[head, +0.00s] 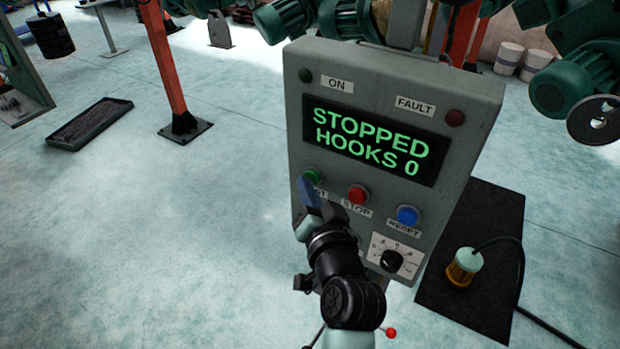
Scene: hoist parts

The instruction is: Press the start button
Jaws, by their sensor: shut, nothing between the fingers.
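The grey control box (290,130) stands in the middle of the head view. Its display (370,141) reads "STOPPED HOOKS 0" in green. The green start button (312,175) is at the left of the button row, and its label is partly hidden by my gripper. My gripper (306,186) is shut and empty, with its blue fingertips just below the green button in the picture. I cannot tell whether they touch the panel. The red stop button (358,194) and the blue reset button (407,215) are to the right.
A dial (391,261) sits below the reset button. The ON lamp (306,75) and FAULT lamp (455,118) look dark. A black mat (480,300) with a cabled lamp-like object (464,268) lies right. A dark tray (90,124) and red post (165,65) stand left; floor between is clear.

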